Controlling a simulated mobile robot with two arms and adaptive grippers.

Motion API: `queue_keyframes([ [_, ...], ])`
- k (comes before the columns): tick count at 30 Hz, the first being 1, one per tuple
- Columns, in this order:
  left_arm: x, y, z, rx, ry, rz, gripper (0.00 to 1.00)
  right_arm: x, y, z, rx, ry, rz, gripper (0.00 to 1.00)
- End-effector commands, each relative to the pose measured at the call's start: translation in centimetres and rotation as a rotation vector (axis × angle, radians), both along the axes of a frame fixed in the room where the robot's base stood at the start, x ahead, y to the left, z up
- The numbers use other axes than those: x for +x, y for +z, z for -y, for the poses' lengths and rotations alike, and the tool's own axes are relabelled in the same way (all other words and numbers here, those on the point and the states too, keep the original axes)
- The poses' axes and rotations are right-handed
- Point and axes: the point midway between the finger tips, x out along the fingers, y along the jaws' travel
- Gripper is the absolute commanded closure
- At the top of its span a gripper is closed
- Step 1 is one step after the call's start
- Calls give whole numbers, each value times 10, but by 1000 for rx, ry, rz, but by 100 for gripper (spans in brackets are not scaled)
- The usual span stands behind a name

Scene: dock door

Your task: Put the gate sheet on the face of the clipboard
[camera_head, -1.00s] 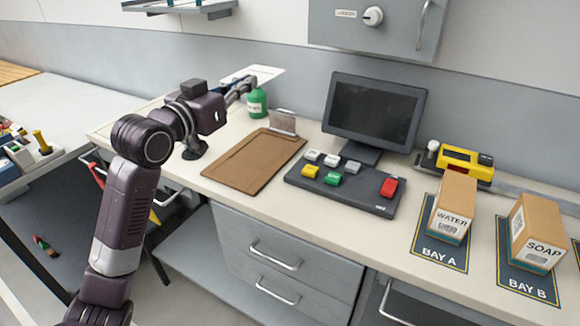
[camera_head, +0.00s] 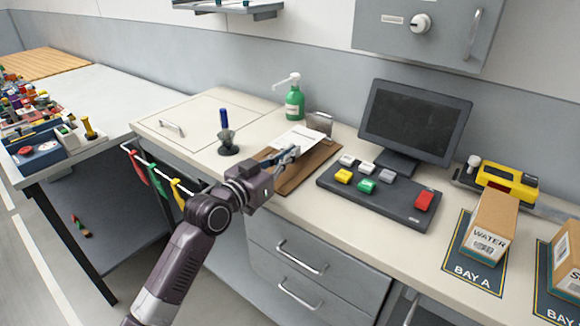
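The gate sheet (camera_head: 296,137) is a small white page with faint print. It lies over the upper left part of the brown clipboard (camera_head: 316,170), below the metal clip (camera_head: 320,123). I cannot tell whether it rests flat on the board or is just above it. My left gripper (camera_head: 291,154) is over the clipboard, its fingers closed at the sheet's near edge. The gripper and arm hide the clipboard's lower left part. My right gripper is not in view.
A pen in a dark holder (camera_head: 227,140) stands left of the clipboard, and a green pump bottle (camera_head: 294,102) behind it. A button panel (camera_head: 379,193) and a monitor (camera_head: 415,118) stand to the right.

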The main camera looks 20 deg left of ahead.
Motion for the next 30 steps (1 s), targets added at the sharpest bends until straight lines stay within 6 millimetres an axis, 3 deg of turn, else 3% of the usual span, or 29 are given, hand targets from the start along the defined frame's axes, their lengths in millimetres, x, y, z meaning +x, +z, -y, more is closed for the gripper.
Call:
queue_keyframes([
  [6,0,-34,0,0,0,-4,100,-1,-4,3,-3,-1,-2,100],
  [20,0,-42,0,1,0,-2,100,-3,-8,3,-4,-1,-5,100],
  [25,0,-40,0,0,0,-2,79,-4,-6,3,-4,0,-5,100],
  [30,0,-40,0,0,0,-2,78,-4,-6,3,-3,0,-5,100],
])
